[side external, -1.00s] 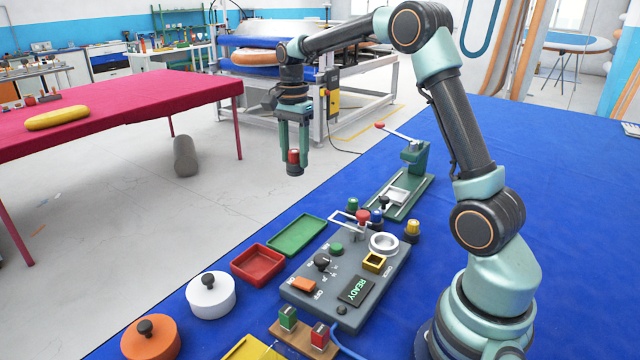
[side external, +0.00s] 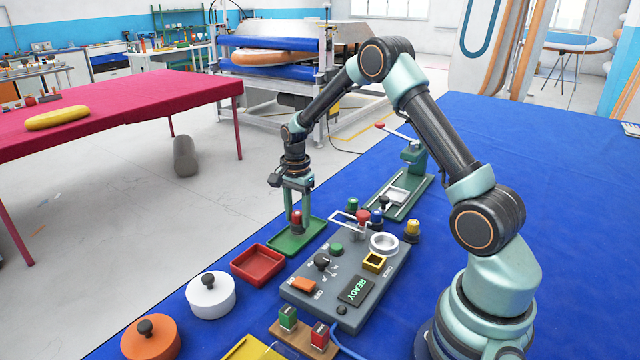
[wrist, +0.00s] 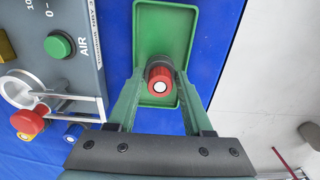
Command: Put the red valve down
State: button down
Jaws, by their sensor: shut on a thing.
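The red valve (side external: 297,216) has a red cap on a dark base. My gripper (side external: 297,212) is shut on it and holds it upright over the green tray (side external: 312,236). In the wrist view the valve (wrist: 160,84) sits between the two green fingers, with the green tray (wrist: 185,22) behind it. I cannot tell whether the valve's base touches the tray floor.
A red tray (side external: 258,266) lies just in front of the green one. The grey control box (side external: 335,290) stands to the right, with a white lever frame beside the green tray. Green, blue and yellow valves stand behind the box. The blue table's edge is close on the left.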

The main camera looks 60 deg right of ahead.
aim_at(297, 213)
jog(key=shift+f, duration=0.55)
jog(key=shift+f, duration=0.1)
jog(key=shift+c, duration=1.5)
grip_release()
notch_tip(297, 213, up, 12)
jog(key=s+a+r+n+t, duration=0.3)
jog(key=s+a+r+n, duration=0.45)
jog(key=r, duration=0.25)
jog(key=s+a+n+t, duration=0.2)
jog(key=s+a+n, duration=0.5)
jog(key=s+n, duration=0.2)
jog(key=shift+s+r+n+t, duration=0.15)
jog(key=shift+s+n+t, duration=0.15)
jog(key=shift+n, duration=0.45)
